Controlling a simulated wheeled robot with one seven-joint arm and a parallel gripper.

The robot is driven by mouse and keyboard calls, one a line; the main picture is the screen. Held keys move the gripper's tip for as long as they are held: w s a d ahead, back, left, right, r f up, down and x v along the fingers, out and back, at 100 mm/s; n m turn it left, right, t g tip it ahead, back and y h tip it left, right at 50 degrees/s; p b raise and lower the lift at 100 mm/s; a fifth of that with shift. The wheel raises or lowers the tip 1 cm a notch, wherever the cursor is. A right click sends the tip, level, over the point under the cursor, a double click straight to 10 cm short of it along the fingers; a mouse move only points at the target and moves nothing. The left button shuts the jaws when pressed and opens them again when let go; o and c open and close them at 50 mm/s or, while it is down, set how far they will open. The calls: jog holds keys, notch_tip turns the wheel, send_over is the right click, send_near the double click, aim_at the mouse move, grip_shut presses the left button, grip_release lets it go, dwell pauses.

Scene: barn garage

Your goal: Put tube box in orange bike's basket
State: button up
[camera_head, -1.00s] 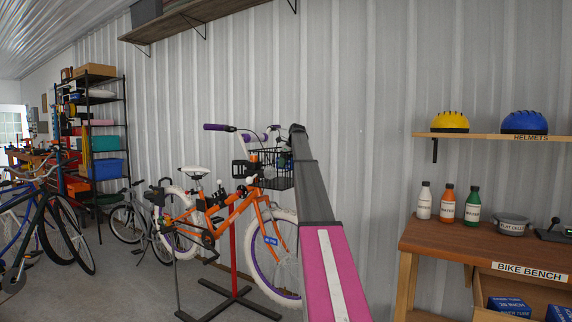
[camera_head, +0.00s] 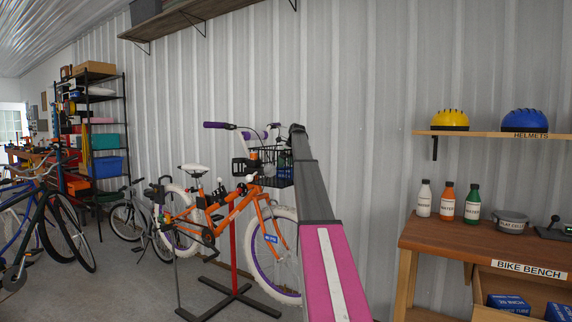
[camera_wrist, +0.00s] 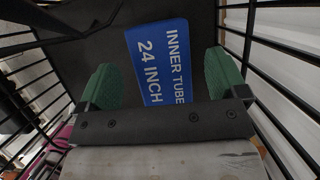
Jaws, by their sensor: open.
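The orange bike (camera_head: 232,213) stands on a black and red stand, with its black wire basket (camera_head: 276,177) at the handlebar. My arm reaches toward the basket and partly hides it in the head view. In the wrist view my gripper (camera_wrist: 167,78) is inside or just over the basket (camera_wrist: 287,95), with its green finger pads spread apart. The blue tube box (camera_wrist: 161,60), marked "INNER TUBE 24 INCH", lies on the dark basket floor between and beyond the fingers.
The bike bench (camera_head: 480,243) at right holds several bottles and a bowl, with blue boxes (camera_head: 509,304) in a drawer below. Helmets sit on a wall shelf (camera_head: 488,134). Other bikes (camera_head: 48,225) and a shelf rack (camera_head: 98,135) are at left. Basket wires surround my gripper closely.

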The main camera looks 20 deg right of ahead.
jog(key=shift+r, duration=0.45)
jog(key=v, duration=1.2)
jog(key=shift+r, duration=0.1)
